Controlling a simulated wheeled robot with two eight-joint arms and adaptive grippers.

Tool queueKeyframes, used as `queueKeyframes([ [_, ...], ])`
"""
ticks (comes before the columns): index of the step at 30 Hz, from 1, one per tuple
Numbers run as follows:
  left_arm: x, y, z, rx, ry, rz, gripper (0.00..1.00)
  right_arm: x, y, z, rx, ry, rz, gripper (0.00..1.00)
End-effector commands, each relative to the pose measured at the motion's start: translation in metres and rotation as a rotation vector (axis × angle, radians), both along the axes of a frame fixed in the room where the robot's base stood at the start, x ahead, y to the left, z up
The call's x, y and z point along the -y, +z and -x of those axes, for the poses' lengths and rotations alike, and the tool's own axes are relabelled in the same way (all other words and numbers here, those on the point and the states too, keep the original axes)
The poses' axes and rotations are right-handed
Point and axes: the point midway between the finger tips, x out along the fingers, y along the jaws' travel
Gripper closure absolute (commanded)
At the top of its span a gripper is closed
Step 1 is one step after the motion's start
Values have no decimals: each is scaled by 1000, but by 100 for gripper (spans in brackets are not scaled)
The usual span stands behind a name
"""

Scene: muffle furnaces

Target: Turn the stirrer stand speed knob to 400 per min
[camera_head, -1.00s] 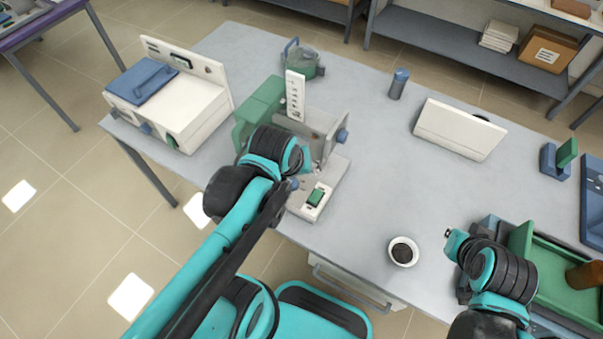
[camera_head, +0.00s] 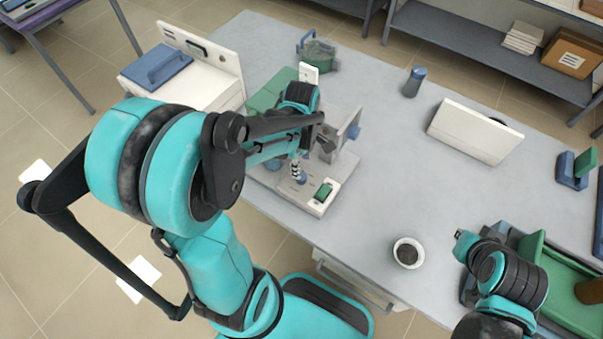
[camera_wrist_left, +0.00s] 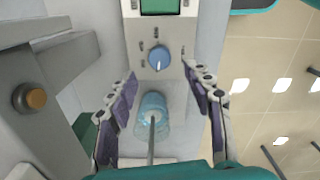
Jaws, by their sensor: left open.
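The stirrer stand (camera_head: 345,165) is on the near left part of the table, with a green display (camera_head: 324,191) on its pale base. In the left wrist view its blue speed knob (camera_wrist_left: 159,58) sits below the display (camera_wrist_left: 160,6), with marks around it and a pale pointer line toward the picture's bottom. My left gripper (camera_wrist_left: 160,73) is open, its fingers apart on either side below the knob. A blue cylinder with a grey rod (camera_wrist_left: 152,105) shows between the fingers. In the head view my left arm partly hides the stand. My right gripper (camera_head: 461,236) is at the near right, fingers unclear.
A white device with a blue lid (camera_head: 155,68) stands to the left. A green container (camera_head: 318,53) stands behind the stand. A small cup (camera_head: 408,252), a blue bottle (camera_head: 414,82) and a white panel (camera_head: 475,132) are to the right. The table's middle is clear.

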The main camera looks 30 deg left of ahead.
Motion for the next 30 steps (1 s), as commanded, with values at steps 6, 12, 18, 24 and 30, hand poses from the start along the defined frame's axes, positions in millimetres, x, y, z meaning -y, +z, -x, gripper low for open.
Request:
queueKeyframes([
  [6, 0, -41, 0, 2, -3, 0, 49, 0, -20, 0, 0, 0, 0, 100],
  [12, 0, -61, 0, 2, -4, 0, 49, 0, -28, 0, 0, 0, 0, 100],
  [18, 0, -64, 0, 2, -4, 0, 49, 0, -28, 0, 0, 0, 0, 100],
  [24, 0, -64, 0, 2, -5, 0, 67, 0, -28, 0, 0, 0, 0, 100],
  [30, 0, -64, 0, 2, -5, 0, 99, 0, -28, 0, 0, 0, 0, 100],
])
